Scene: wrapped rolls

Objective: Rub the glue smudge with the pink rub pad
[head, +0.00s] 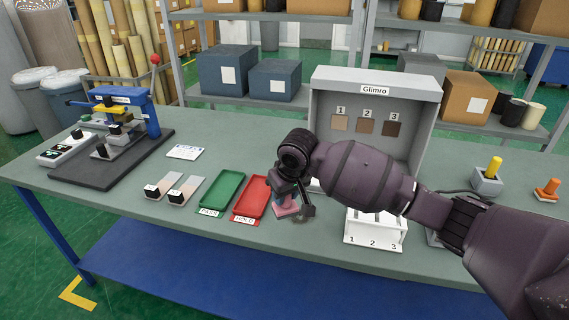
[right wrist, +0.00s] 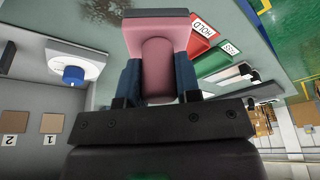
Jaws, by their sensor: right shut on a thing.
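My right gripper (head: 284,199) is shut on the pink rub pad (head: 287,211), above the table just right of the red tray. In the right wrist view, the gripper (right wrist: 158,78) has its two blue fingers on either side of the pad's round pink handle (right wrist: 157,66). The pad's wide pink head, with a dark face, points away from the gripper. I cannot tell whether the pad touches the table. My left gripper is not in view.
A green tray (head: 222,190) and a red tray (head: 250,199) lie left of the pad, with two small plates (head: 175,190) beyond. A grey booth (head: 322,105) stands behind my right arm, a white numbered rack (head: 375,235) in front. A blue-framed press (head: 120,115) stands far left.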

